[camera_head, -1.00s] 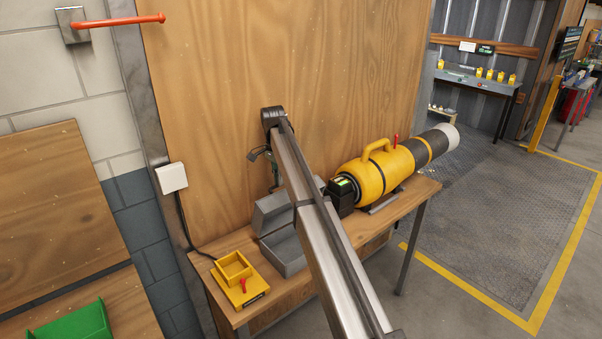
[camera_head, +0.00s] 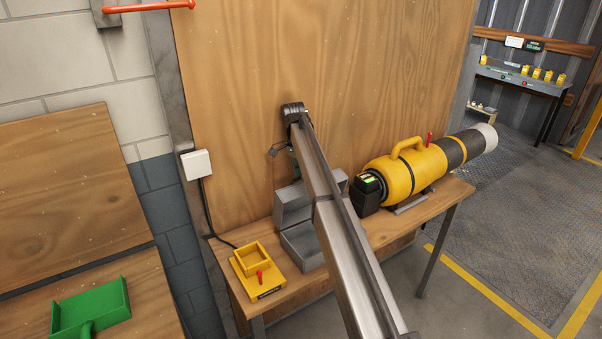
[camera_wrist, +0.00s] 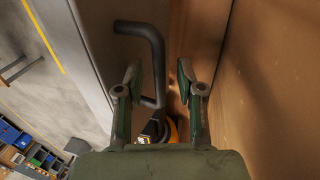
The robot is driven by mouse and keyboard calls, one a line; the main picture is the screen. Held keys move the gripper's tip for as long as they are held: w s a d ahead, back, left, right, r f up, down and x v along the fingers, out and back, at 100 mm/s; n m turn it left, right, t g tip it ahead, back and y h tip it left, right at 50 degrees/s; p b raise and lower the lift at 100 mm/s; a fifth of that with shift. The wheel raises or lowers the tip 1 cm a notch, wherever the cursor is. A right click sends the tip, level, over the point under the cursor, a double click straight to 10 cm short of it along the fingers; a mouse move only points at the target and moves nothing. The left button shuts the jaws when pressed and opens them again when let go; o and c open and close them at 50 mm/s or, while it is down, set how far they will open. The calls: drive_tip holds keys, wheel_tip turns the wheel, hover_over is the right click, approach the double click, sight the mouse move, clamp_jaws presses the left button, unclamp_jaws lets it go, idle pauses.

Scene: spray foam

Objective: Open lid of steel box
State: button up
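The grey steel box (camera_head: 303,248) stands on the wooden table, partly hidden by my arm. Its lid (camera_head: 292,204) stands raised at the back of the box, towards the wooden panel. In the wrist view the lid's grey surface (camera_wrist: 88,40) is at the left, with a dark bent handle (camera_wrist: 156,48) on it. My gripper (camera_wrist: 159,72) is open, with its fingers apart on either side of the handle's lower part. I see no clear contact. In the head view my gripper (camera_head: 287,160) is just above the lid, mostly hidden by my arm.
A yellow tray with a red switch (camera_head: 260,280) sits left of the box. A yellow and black cylindrical machine (camera_head: 400,176) lies to the right. The wooden panel (camera_head: 240,120) rises close behind. A green scoop-like tray (camera_head: 95,308) is at lower left.

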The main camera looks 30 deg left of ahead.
drive_tip(key=shift+r, duration=0.4)
drive_tip(key=v, duration=0.7)
drive_tip(key=shift+s+r, duration=0.1)
